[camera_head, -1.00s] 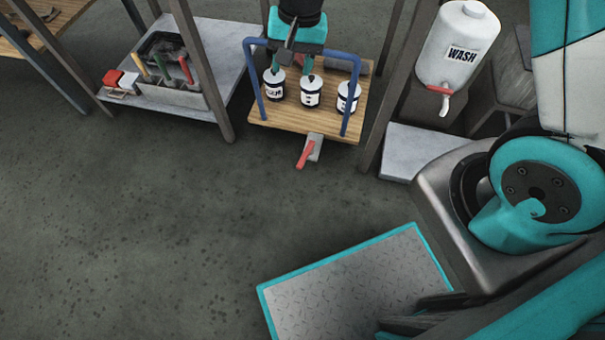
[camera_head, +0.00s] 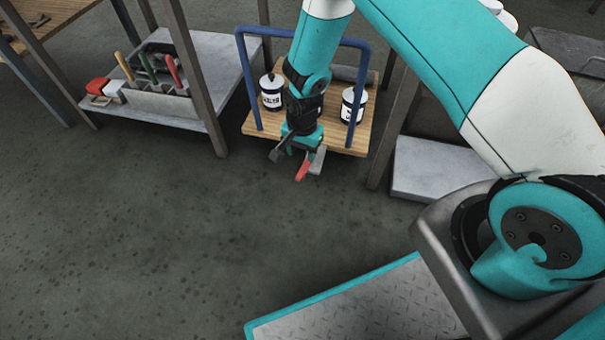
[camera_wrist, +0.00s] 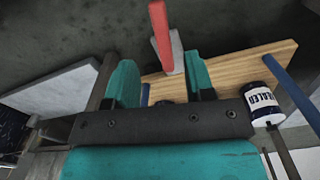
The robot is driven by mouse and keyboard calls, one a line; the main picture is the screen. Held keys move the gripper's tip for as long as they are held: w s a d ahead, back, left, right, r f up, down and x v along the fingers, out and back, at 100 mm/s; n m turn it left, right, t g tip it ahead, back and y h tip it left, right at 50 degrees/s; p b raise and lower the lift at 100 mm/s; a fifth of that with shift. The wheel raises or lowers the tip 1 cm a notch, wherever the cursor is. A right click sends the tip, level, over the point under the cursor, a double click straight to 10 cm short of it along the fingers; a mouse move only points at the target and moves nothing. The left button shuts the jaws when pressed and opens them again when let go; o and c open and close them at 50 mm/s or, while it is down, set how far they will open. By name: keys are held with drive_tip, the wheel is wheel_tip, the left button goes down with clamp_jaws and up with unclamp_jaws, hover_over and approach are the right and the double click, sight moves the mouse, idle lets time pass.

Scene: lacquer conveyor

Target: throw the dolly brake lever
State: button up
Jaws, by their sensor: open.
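The brake lever is a red handle (camera_head: 303,171) on a grey bracket (camera_head: 317,161) at the front edge of the wooden dolly (camera_head: 338,141). My gripper (camera_head: 293,148) points down at that front edge, just above and left of the lever in the head view. In the wrist view the two teal fingers (camera_wrist: 160,68) are apart with nothing held between them. The red lever (camera_wrist: 158,22) shows past the fingertips, lined up with the gap. I cannot tell whether anything touches.
The dolly has a blue rail (camera_head: 247,80) and carries labelled cans, one at left (camera_head: 271,95) and one at right (camera_head: 352,107); my wrist covers the middle. Grey shelf posts (camera_head: 195,80) stand left and right. The floor (camera_head: 150,240) in front is clear.

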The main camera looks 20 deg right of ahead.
sight(302, 171)
wheel_tip(302, 171, down, 9)
drive_tip(key=b, duration=0.3)
drive_tip(key=shift+r, duration=0.1)
clamp_jaws()
